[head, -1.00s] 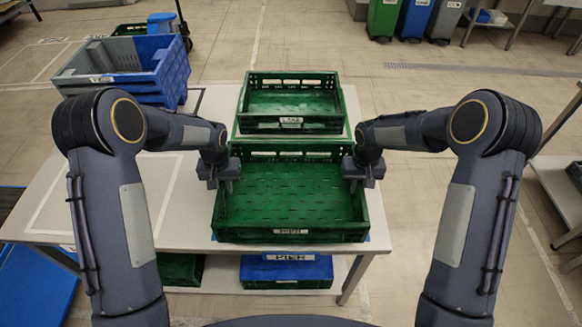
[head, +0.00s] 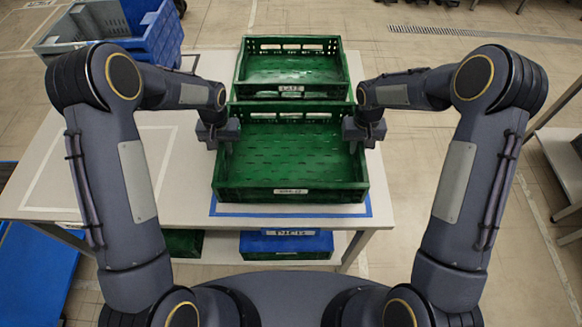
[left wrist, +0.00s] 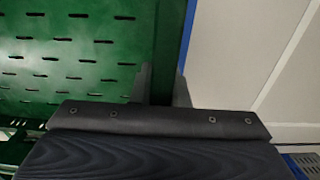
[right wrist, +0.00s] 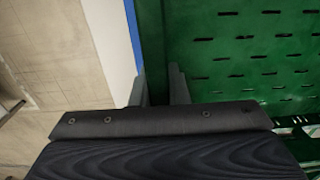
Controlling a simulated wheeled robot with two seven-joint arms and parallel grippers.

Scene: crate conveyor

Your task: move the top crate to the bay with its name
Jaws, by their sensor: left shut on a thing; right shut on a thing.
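A green crate (head: 290,196) with a small white label on its front is in the middle of the head view. It is level and looks empty; I cannot read its label surely. My left gripper (head: 226,132) is shut on its left wall, and the left wrist view shows the fingers (left wrist: 160,88) either side of that wall. My right gripper (head: 354,132) is shut on its right wall, also seen in the right wrist view (right wrist: 160,88). The crate seems slightly above the white table (head: 120,195). Another green labelled crate (head: 290,89) stands behind it.
Blue tape (head: 290,211) marks the table below the held crate. Bare table lies to its left, with a pale outlined area. A grey and blue crate (head: 160,42) is at the back left.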

